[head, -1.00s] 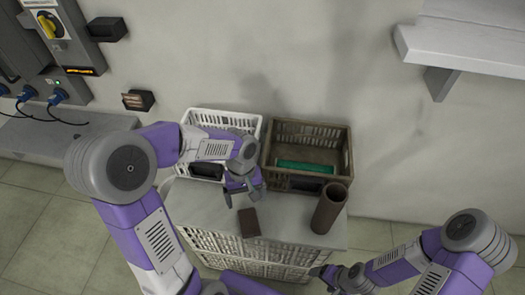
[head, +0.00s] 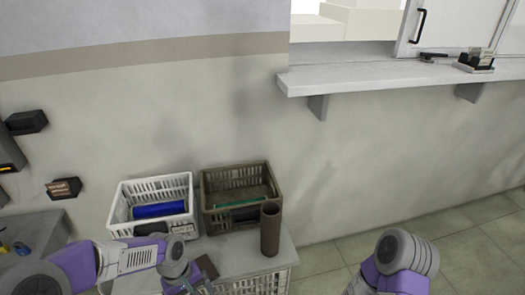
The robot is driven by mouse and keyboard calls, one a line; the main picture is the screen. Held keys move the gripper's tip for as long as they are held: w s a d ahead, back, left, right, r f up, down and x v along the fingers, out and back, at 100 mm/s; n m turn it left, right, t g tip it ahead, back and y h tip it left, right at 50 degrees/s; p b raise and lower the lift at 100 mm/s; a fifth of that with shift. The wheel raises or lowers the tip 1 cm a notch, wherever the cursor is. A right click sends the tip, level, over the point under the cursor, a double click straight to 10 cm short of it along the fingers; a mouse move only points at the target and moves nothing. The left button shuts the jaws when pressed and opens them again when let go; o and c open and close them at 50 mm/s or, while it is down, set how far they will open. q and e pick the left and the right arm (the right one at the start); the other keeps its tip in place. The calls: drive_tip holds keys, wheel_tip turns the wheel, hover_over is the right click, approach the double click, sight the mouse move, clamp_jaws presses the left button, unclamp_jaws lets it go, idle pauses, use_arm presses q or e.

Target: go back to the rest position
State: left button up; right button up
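My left gripper (head: 196,288) is low in the head view, over the front of the table, partly cut off by the bottom edge. Its fingers are too little visible to tell whether they are open. My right arm (head: 400,262) shows at the lower right, but its gripper is out of the picture. A brown tube (head: 270,228) stands upright on the right part of the table.
A white crate (head: 126,190) holding a blue roll (head: 160,209) and a brown crate (head: 264,168) with a green item (head: 236,203) stand against the wall. A white shelf (head: 350,82) juts from the wall at upper right. Floor at right is clear.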

use_arm(q)
drive_tip(key=s+d+f+m+h, duration=0.1)
drive_tip(key=s+d+f, duration=0.1)
drive_tip(key=f, duration=0.5)
drive_tip(key=s+d+f+m+t, duration=0.1)
drive_tip(key=s+d+f, duration=0.1)
drive_tip(key=d+f, duration=0.2)
drive_tip(key=s+d+f+m+h, duration=0.1)
drive_tip(key=s+d+f, duration=0.1)
drive_tip(key=f, duration=0.8)
drive_tip(key=shift+d+f+m+t+h, duration=0.3)
drive_tip(key=shift+d, duration=0.35)
